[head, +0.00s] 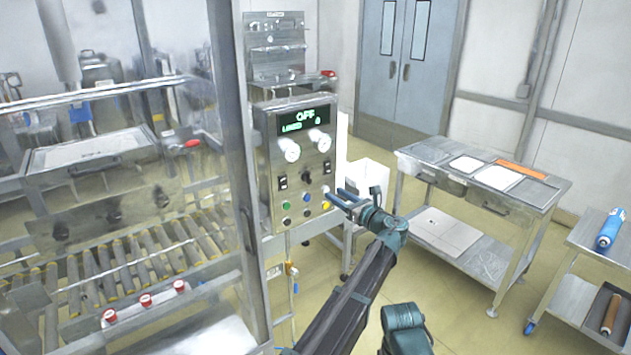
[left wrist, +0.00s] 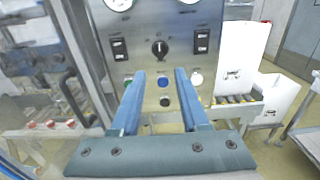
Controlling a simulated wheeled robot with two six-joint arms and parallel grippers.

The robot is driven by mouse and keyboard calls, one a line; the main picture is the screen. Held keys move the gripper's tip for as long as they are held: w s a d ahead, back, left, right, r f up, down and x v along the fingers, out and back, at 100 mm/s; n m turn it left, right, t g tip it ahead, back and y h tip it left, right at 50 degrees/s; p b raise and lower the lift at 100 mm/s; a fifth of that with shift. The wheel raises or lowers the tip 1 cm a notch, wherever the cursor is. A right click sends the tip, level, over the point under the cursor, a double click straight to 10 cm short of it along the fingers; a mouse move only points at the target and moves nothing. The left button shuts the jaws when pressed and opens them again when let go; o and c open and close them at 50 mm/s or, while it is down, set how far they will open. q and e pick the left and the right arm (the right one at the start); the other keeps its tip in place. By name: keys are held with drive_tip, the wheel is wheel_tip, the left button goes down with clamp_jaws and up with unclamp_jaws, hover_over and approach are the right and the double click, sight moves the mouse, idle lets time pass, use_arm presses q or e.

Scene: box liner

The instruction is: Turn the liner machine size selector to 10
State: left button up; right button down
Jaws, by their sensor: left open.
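The liner machine's control panel (head: 297,160) is a metal box with a lit display (head: 303,119) reading OFF in green above a smaller line. A round black selector knob (head: 307,177) sits mid-panel between two black switches. In the left wrist view the knob (left wrist: 160,48) is just beyond the fingertips, its pale pointer mark roughly upright. Its scale markings are too small to read. My left gripper (head: 337,198) is open and empty in front of the panel's lower right; its blue fingers (left wrist: 160,74) point at the panel, slightly below the knob.
Two gauges (head: 292,150) sit above the knob, and coloured buttons (head: 307,198) below it. A roller conveyor (head: 120,255) behind a clear guard is at left. A white box (head: 370,176) stands behind the gripper. A metal table (head: 480,170) is at right, with open floor before it.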

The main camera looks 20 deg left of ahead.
sight(311, 179)
use_arm(q)
drive_tip(key=x, duration=1.2)
drive_tip(key=shift+w, duration=0.1)
clamp_jaws()
